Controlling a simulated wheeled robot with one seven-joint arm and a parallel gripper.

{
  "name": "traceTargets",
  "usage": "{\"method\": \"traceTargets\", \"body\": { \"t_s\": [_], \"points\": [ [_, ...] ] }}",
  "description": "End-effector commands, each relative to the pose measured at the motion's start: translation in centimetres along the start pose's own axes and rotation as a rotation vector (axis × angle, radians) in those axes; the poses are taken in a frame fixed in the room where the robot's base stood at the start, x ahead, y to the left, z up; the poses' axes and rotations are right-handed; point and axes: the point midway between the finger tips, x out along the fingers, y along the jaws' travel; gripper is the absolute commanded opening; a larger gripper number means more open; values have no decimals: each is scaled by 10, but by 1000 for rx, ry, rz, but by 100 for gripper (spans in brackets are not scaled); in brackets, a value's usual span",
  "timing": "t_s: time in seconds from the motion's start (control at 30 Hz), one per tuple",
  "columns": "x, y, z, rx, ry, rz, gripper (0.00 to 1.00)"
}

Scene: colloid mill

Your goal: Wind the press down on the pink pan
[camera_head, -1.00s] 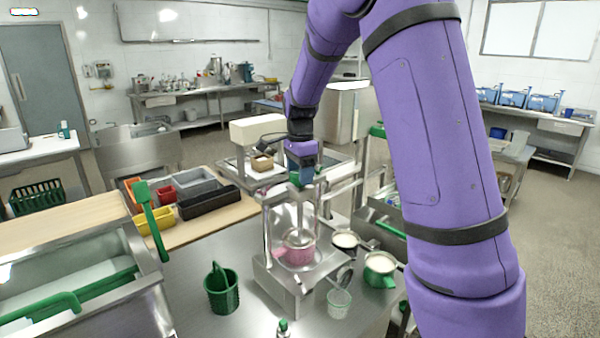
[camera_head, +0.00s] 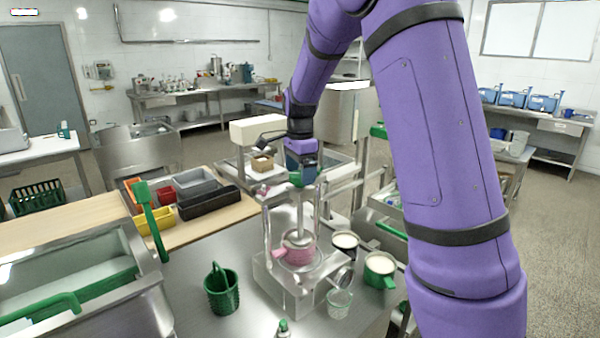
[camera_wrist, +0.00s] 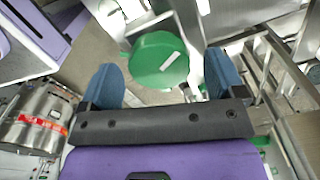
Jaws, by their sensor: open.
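The press (camera_head: 268,232) is a metal frame standing on the steel table. The pink pan (camera_head: 299,252) sits in its lower part under a vertical shaft (camera_head: 300,215), its handle pointing left. A round green knob with a white stripe (camera_wrist: 157,62) fills the middle of the wrist view. In the head view a little green shows at the top of the press beneath my gripper (camera_head: 301,176). My gripper's blue fingertips (camera_wrist: 162,78) stand apart, one on each side of the knob, with visible gaps. Whether the press plate touches the pan is hard to tell.
A dark pan (camera_head: 345,241) and a green pot (camera_head: 380,268) stand right of the press. A clear cup (camera_head: 339,302) is in front, and a green basket (camera_head: 221,290) is at the left. Bins (camera_head: 207,202) lie on the wooden board behind.

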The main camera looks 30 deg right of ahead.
Motion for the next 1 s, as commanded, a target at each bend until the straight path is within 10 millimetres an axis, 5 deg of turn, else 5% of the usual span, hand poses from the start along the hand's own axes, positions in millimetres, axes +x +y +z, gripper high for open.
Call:
{"method": "traceTargets", "body": {
  "t_s": [0.5,1.0],
  "points": [
    [-87,-1,0,0,0,-5,88],
    [-102,0,0,0,0,-1,88]
  ]
}}
